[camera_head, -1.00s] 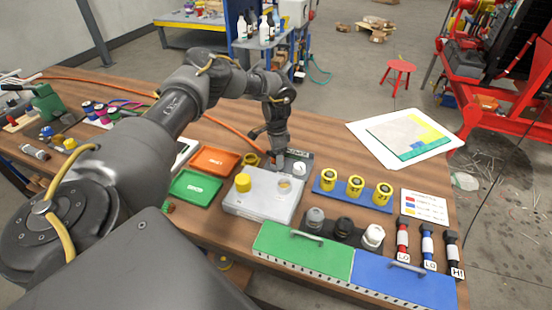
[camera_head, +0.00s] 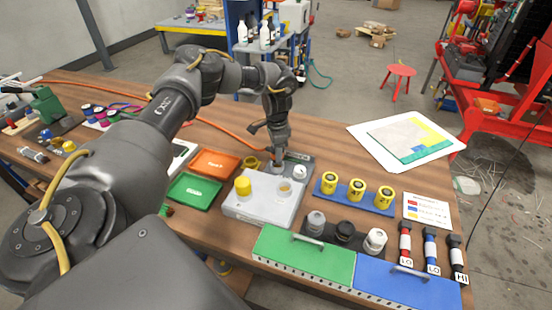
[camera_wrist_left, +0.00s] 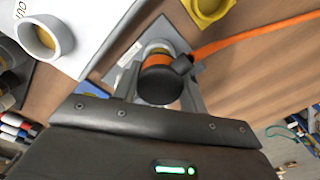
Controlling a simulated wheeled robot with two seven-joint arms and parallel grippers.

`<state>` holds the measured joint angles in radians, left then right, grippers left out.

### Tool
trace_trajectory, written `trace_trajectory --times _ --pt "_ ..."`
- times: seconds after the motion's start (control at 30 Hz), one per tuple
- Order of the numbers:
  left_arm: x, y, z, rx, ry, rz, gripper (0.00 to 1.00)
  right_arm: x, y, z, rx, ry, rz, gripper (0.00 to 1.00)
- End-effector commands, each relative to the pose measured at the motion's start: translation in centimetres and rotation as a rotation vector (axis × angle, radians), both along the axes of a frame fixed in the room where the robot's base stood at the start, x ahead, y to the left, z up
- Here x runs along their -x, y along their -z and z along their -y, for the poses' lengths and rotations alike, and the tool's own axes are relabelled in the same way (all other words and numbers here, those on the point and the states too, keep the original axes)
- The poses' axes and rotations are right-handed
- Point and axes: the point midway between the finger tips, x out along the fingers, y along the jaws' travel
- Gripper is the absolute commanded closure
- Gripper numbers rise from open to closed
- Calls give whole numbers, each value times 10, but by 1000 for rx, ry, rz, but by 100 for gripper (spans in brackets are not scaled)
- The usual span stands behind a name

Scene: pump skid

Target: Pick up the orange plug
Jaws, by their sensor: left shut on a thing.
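The orange plug (camera_wrist_left: 158,80) shows in the left wrist view as a round black body with an orange band. An orange cable (camera_wrist_left: 245,36) leaves its side to the right. My left gripper (camera_wrist_left: 158,92) is shut on the plug, one finger on each side. A pale metal collar and a grey plate (camera_wrist_left: 125,73) show just beyond the plug; I cannot tell whether they touch. In the head view my left gripper (camera_head: 278,160) points down at the grey plate behind the light grey box (camera_head: 255,211); the plug is mostly hidden there. My right gripper is out of view.
The box carries a yellow cap (camera_head: 243,186). Orange (camera_head: 215,162) and green (camera_head: 194,190) trays lie to its left. A blue rack (camera_head: 353,197) with yellow cylinders stands to its right. Green (camera_head: 300,257) and blue (camera_head: 405,284) panels line the front. Bare tabletop lies behind the gripper.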

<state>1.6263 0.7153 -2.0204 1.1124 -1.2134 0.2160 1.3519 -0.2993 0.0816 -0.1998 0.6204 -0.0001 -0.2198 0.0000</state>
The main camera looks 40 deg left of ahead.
Motion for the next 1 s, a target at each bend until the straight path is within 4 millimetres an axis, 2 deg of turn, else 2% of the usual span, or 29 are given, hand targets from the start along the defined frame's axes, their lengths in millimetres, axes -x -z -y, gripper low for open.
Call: trace_trajectory --times 0.27,0.43,0.7,1.0 --pt "45 -56 21 4 6 6 85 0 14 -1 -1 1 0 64" --pt "77 -76 36 0 6 3 85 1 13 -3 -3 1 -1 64" --pt "114 -93 54 0 3 1 85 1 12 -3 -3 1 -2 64" --pt "127 -98 60 1 0 -1 85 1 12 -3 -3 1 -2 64"
